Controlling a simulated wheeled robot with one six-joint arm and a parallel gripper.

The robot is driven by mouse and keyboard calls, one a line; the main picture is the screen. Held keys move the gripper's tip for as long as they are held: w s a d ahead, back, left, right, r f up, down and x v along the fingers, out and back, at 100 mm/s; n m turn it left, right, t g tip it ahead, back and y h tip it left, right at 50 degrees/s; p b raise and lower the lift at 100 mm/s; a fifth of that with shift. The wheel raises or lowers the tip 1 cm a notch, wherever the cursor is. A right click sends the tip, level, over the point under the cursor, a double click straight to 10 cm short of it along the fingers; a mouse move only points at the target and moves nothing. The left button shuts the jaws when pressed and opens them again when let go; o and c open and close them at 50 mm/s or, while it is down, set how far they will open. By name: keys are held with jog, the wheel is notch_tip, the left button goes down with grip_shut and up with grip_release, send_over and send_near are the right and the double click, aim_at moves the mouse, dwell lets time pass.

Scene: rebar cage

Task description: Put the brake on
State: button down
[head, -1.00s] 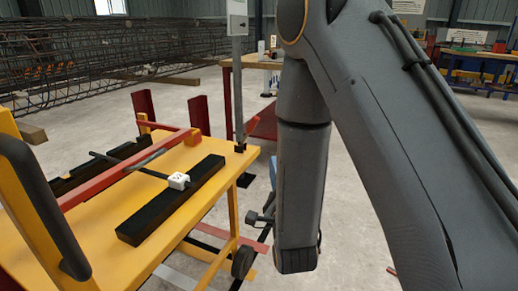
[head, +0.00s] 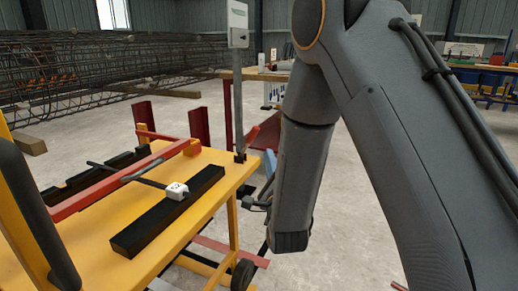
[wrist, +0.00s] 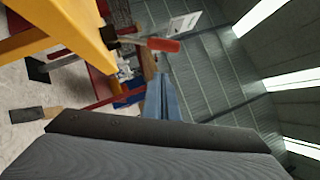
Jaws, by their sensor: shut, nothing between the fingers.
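The brake looks to be a lever with a red handle (wrist: 163,45) on a grey shaft, at the end of the yellow cart in the wrist view. A small red part beside the post (head: 252,135) in the head view may be the same handle. My gripper (wrist: 164,85) shows as narrow blue-grey fingers, shut and empty. Their tips lie just below the handle in the wrist picture, seemingly apart from it; the depth gap cannot be told. In the head view my gripper (head: 270,160) is just right of the cart's far corner, partly hidden by my arm.
A workbench and a rebar cage (head: 90,65) are behind. Floor right of the cart is open.

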aim_at(248, 143)
jog(key=w+a, duration=0.1)
jog(key=w+a+r, duration=0.1)
jog(key=w+a+r+b, duration=0.1)
jog(key=w, duration=0.1)
jog(key=shift+a+r, duration=0.2)
jog(key=shift+r, duration=0.05)
jog(key=shift+w+d+r, duration=0.1)
jog(key=shift+d, duration=0.05)
